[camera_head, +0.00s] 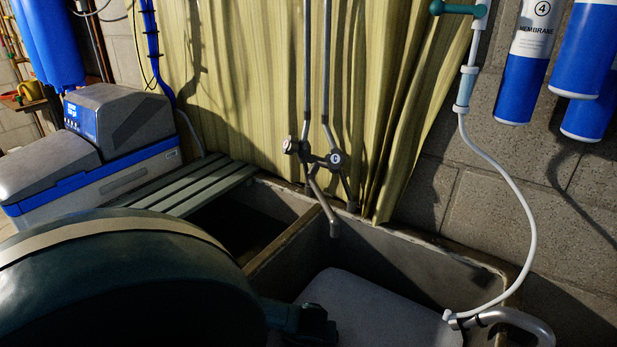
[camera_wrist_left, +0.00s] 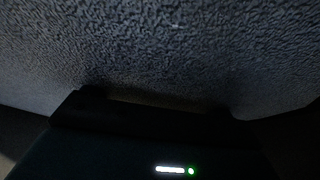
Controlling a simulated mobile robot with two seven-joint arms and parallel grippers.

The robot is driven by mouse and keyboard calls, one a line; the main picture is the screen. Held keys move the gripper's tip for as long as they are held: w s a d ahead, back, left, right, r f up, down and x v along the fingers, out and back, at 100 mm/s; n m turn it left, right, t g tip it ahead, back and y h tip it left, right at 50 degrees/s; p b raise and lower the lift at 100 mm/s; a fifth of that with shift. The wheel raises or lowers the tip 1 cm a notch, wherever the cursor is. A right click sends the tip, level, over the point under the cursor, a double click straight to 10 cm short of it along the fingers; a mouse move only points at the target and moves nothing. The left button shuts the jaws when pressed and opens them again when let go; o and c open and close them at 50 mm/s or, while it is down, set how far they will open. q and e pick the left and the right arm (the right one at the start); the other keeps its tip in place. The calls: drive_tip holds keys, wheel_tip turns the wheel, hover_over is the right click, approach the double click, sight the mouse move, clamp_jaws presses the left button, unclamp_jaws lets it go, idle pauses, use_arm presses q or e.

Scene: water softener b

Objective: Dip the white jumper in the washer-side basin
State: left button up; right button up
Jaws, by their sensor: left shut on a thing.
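The white jumper (camera_head: 372,312) shows as a pale, smooth-edged shape at the bottom of the head view, at the right-hand basin (camera_head: 395,262) of a two-part sink. In the left wrist view its knitted surface (camera_wrist_left: 160,50) fills most of the picture, in shadow. My left gripper (camera_wrist_left: 155,100) is shut on the jumper. In the head view a dark part of my left arm (camera_head: 308,324) reaches the jumper's left side; the fingertips are hidden. How deep the jumper sits in the basin is unclear. My right gripper is not in view.
A divider (camera_head: 285,245) separates the darker left basin (camera_head: 236,226), partly covered by a slatted board (camera_head: 195,187). A tap (camera_head: 325,195) hangs over the sink. A white hose (camera_head: 510,190) drops to a metal pipe (camera_head: 510,318) at the right. A grey-blue unit (camera_head: 110,135) stands left.

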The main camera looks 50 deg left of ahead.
use_arm(q)
drive_tip(key=shift+w+d, duration=0.1)
drive_tip(key=shift+d, duration=0.1)
drive_tip(key=shift+a, duration=0.15)
drive_tip(key=shift+s+a, duration=0.2)
drive_tip(key=shift+a, duration=0.15)
drive_tip(key=shift+d, duration=0.1)
drive_tip(key=shift+w+d, duration=0.2)
drive_tip(key=shift+d, duration=0.2)
drive_tip(key=shift+a, duration=0.15)
drive_tip(key=shift+s+a+b, duration=0.2)
drive_tip(key=shift+a+b, duration=0.1)
drive_tip(key=shift+a, duration=0.1)
drive_tip(key=shift+d, duration=0.15)
drive_tip(key=shift+w+d, duration=0.15)
drive_tip(key=shift+d, duration=0.2)
